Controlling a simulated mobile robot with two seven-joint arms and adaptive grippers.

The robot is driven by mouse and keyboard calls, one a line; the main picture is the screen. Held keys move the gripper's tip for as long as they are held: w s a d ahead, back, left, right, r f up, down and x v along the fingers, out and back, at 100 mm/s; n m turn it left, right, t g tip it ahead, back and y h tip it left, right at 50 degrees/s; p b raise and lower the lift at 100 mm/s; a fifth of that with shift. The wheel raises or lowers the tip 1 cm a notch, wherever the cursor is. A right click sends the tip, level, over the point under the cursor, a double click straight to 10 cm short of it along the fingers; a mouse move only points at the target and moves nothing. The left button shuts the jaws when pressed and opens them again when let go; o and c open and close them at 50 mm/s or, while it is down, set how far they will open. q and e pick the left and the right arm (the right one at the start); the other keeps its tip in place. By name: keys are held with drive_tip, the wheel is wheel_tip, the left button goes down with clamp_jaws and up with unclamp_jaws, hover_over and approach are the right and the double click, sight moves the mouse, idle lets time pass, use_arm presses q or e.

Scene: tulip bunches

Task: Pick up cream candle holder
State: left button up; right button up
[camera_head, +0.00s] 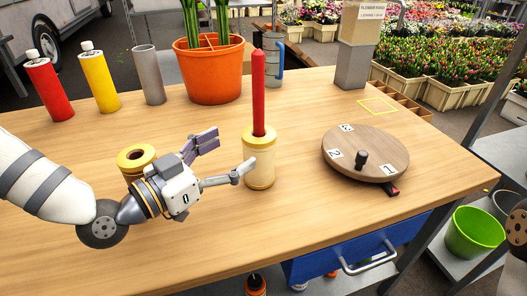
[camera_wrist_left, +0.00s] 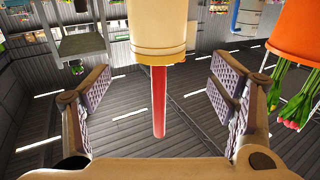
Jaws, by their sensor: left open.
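The cream candle holder (camera_head: 259,163) stands upright on the wooden table, with gold bands at its top and bottom. A tall red candle (camera_head: 258,95) stands in it. My left gripper (camera_head: 230,151) is open just left of the holder, its fingers pointing toward it. The near fingertip overlaps the holder's left edge in the head view; I cannot tell whether it touches. In the left wrist view, which is upside down, the holder (camera_wrist_left: 157,32) and candle (camera_wrist_left: 159,100) show between the two open fingers. My right gripper is not in view.
A second gold-rimmed cylinder (camera_head: 136,158) is partly hidden behind my left gripper. An orange pot (camera_head: 212,78), a grey cylinder (camera_head: 149,75), yellow (camera_head: 99,82) and red (camera_head: 48,88) bottles stand behind. A round wooden turntable (camera_head: 365,150) is to the right.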

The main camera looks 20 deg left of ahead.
sight(254, 139)
use_arm(q)
drive_tip(key=x, duration=0.8)
drive_tip(key=shift+d+f+b, duration=0.15)
drive_tip(key=shift+b, duration=0.25)
clamp_jaws()
